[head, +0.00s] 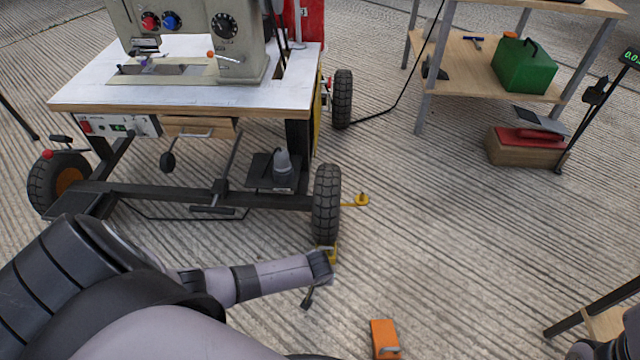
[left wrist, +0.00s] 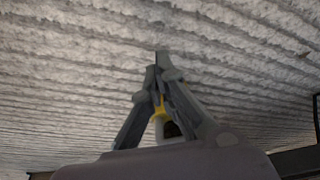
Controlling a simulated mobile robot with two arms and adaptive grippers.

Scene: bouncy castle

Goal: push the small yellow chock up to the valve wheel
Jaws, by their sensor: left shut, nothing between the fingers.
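A small yellow chock (head: 333,251) stands on the floor at the foot of the near right black wheel (head: 326,205) of the sewing-machine cart. I take that wheel for the valve wheel, but no valve is clear. Whether chock and tyre touch cannot be told. My left gripper (head: 318,272) is low beside the chock on its near side, and its end partly covers the chock. In the left wrist view its fingers (left wrist: 162,62) meet at the tips, shut and empty. A yellow patch (left wrist: 159,108) shows between the finger links. My right gripper is out of view.
Another yellow piece (head: 358,200) lies right of the wheel. An orange block (head: 384,338) lies on the floor nearer me. The cart table (head: 85,97) stands above the wheels. A wooden shelf (head: 455,75) stands at the back right. The ribbed floor between is clear.

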